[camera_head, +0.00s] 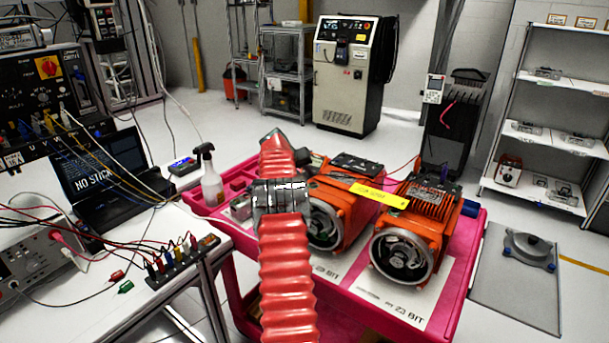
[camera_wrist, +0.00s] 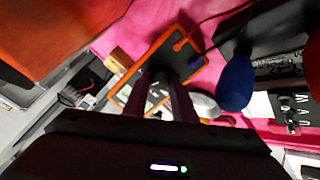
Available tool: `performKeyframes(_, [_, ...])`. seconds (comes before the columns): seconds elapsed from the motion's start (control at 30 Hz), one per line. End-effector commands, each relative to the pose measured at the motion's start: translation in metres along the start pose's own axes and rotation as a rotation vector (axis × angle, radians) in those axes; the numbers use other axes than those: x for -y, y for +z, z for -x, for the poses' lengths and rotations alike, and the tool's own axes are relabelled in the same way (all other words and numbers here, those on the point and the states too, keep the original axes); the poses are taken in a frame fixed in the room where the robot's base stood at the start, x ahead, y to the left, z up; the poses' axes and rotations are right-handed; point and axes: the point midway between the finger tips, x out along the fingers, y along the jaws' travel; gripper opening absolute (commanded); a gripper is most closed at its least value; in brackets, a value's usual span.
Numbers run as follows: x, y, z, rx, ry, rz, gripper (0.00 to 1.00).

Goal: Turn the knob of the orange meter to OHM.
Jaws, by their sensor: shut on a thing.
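The orange meter (camera_wrist: 178,58) shows in the wrist view, with an orange rim and dark upper face, lying on a pink surface (camera_wrist: 146,22). Red and dark leads lie at its upper edge. My gripper (camera_wrist: 161,79) reaches over the meter's lower face, its two dark fingers close together, shut on what appears to be the knob. The fingers cover the knob, so its pointer and the OHM mark cannot be read. In the head view I cannot make out the meter or my gripper; my red-sleeved arm and the orange motors stand in front.
Two orange motors (camera_head: 411,236) stand on the pink cart (camera_head: 450,290). A blue rounded part (camera_wrist: 235,83) sits right of the meter in the wrist view, and a large orange body (camera_wrist: 50,30) fills the upper left. A spray bottle (camera_head: 211,180) stands left of my arm.

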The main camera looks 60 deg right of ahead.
Motion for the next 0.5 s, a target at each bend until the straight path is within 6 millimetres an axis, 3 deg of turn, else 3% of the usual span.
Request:
performKeyframes(0.43, [0.0023,0.0026,-0.0015,0.006,-0.002,-0.012,0.02])
performKeyframes(0.47, [0.0023,0.0026,-0.0015,0.006,-0.002,-0.012,0.26])
performKeyframes(0.5, [0.0023,0.0025,-0.0015,0.005,-0.002,-0.012,0.28])
